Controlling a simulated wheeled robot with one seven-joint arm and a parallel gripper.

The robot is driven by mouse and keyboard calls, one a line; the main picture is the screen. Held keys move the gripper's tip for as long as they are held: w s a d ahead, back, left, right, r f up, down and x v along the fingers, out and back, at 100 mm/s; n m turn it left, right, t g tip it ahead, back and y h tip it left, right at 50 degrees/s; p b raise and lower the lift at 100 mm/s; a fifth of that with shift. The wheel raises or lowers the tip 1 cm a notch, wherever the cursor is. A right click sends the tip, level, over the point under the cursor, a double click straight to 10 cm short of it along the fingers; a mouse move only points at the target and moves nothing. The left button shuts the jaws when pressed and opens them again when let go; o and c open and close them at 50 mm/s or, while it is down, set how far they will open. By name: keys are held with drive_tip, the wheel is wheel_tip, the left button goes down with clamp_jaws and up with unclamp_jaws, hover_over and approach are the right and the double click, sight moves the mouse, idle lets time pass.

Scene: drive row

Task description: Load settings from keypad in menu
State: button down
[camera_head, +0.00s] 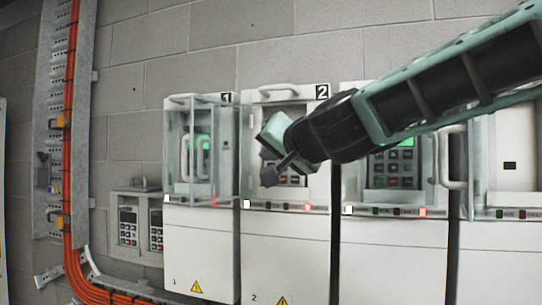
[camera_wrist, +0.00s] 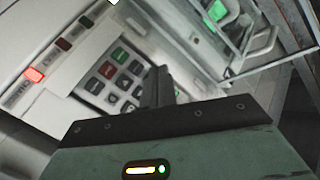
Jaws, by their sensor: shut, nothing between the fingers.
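The keypad (camera_head: 292,180) sits in the recess of the drive cabinet marked 2 (camera_head: 290,262). My arm hides its upper part and display. In the wrist view the keypad (camera_wrist: 113,78) shows dark keys, one red and one green. My gripper (camera_head: 269,180) is in front of cabinet 2, its fingertips at the left of the keypad in the head view. In the wrist view the shut, empty fingers (camera_wrist: 158,86) overlap the keypad's edge. I cannot tell whether they touch it.
Cabinet 1 (camera_head: 200,240) has a clear cover and a green-lit display. Another keypad (camera_head: 392,168) is in the third cabinet. The fourth cabinet (camera_head: 508,250) shows a bare panel. Two keypads (camera_head: 128,228) sit in a wall holder at left. Door handles (camera_head: 268,90) stick out. Orange cables (camera_head: 68,150) run down the left.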

drive_tip(key=shift+w, duration=0.1)
idle(0.6)
drive_tip(key=shift+w+d, duration=0.15)
drive_tip(key=shift+w, duration=0.15)
drive_tip(key=shift+w+d, duration=0.15)
drive_tip(key=shift+w, duration=0.2)
idle(0.6)
idle(0.3)
drive_tip(key=shift+s+a, duration=0.25)
drive_tip(key=shift+s, duration=0.5)
drive_tip(key=s, duration=0.1)
drive_tip(key=s+a+p, duration=0.1)
drive_tip(key=s, duration=0.1)
drive_tip(key=s+p, duration=0.1)
drive_tip(key=shift+s+a, duration=0.35)
drive_tip(key=shift+a, duration=0.05)
drive_tip(key=shift+f, duration=0.1)
idle(0.9)
